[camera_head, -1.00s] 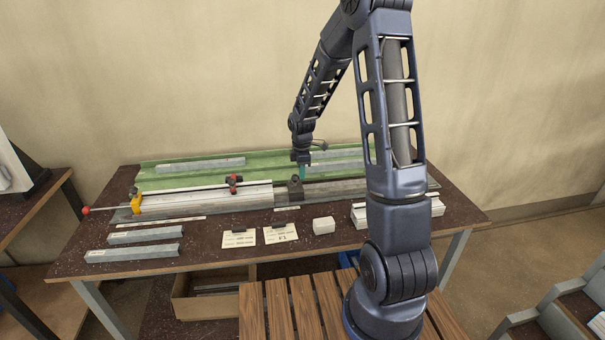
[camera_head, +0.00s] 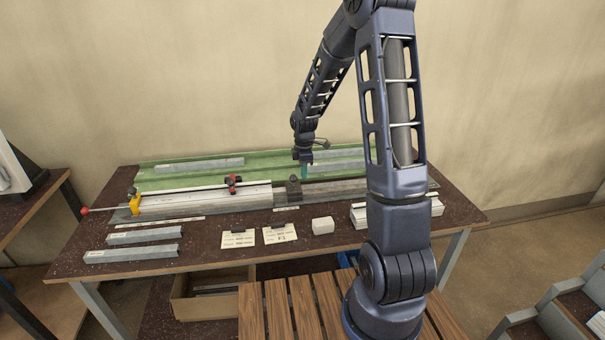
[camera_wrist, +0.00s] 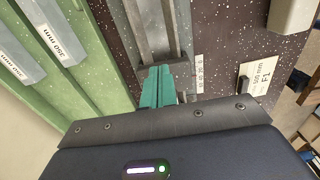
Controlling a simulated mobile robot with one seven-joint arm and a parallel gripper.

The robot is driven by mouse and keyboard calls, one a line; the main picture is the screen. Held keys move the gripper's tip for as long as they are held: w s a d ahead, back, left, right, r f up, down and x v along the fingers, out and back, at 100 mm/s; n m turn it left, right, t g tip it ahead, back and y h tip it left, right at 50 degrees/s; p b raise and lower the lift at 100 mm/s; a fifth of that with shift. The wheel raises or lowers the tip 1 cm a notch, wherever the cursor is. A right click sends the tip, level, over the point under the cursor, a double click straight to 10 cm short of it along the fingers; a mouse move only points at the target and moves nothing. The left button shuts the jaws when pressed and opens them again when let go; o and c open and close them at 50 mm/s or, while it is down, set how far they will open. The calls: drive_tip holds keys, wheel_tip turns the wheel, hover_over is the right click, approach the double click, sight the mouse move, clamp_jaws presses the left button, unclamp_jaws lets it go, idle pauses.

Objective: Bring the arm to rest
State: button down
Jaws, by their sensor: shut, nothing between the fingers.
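My gripper (camera_head: 304,171) points down over the back part of the bench, just right of a dark block (camera_head: 294,188) on the clamp rail. In the wrist view its teal fingers (camera_wrist: 163,88) are together with nothing between them. They overlap the end of a grey metal channel (camera_wrist: 153,25) in that view; whether they touch it I cannot tell. The arm is bent, reaching up from its base and down to the bench.
A green tray (camera_head: 170,181) with grey profiles lies along the back. A yellow clamp piece (camera_head: 135,201) and a red-handled clamp (camera_head: 233,184) sit on the rail. Cards (camera_head: 238,238), a white block (camera_head: 323,226) and loose profiles (camera_head: 132,253) lie in front. Free space lies above the bench.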

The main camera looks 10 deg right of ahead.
wheel_tip(320, 180, up, 6)
drive_tip(key=shift+r, duration=0.25)
idle(0.5)
drive_tip(key=s+d+r+m+t, duration=0.1)
drive_tip(key=s+d+r+m, duration=0.2)
drive_tip(key=s+r+m, duration=0.35)
drive_tip(key=s+d+r+m+t, duration=0.1)
drive_tip(key=s+d+r+m, duration=0.2)
drive_tip(key=s+r, duration=0.55)
drive_tip(key=s+d+r+m+t, duration=0.1)
drive_tip(key=s+m, duration=0.3)
drive_tip(key=s, duration=0.4)
drive_tip(key=s+d+r+m+t, duration=0.1)
drive_tip(key=s+r+m, duration=0.3)
drive_tip(key=s, duration=0.4)
drive_tip(key=shift+d+t, duration=0.3)
drive_tip(key=shift+d, duration=0.6)
